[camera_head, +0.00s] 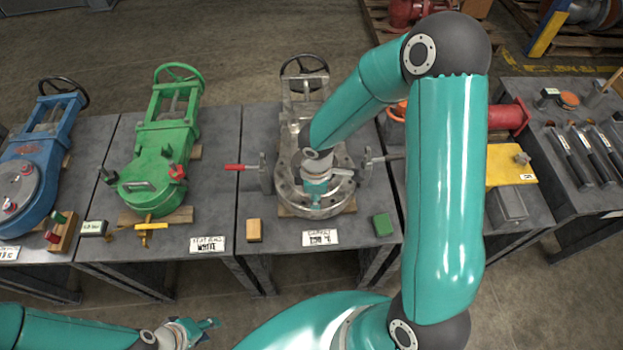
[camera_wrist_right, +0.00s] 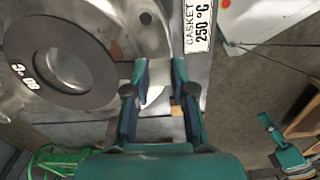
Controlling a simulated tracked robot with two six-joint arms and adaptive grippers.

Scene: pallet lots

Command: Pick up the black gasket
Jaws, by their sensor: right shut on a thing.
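A dark ring (camera_wrist_right: 104,71) with white lettering, which looks like the black gasket, lies flat on the bare-metal flange (camera_wrist_right: 125,32) in the right wrist view. In the head view my arm hides most of it. My right gripper (camera_wrist_right: 159,68) is beside the ring, over the flange's edge, its fingers partly apart around something I cannot make out. In the head view the right gripper (camera_head: 315,190) is at the front of the metal valve (camera_head: 330,205). My left gripper (camera_head: 206,326) is low, in front of the tables; its jaw opening is unclear.
A green valve (camera_head: 160,150) and a blue valve (camera_head: 35,150) stand on tables to the left. Tools (camera_head: 570,155) lie at the right.

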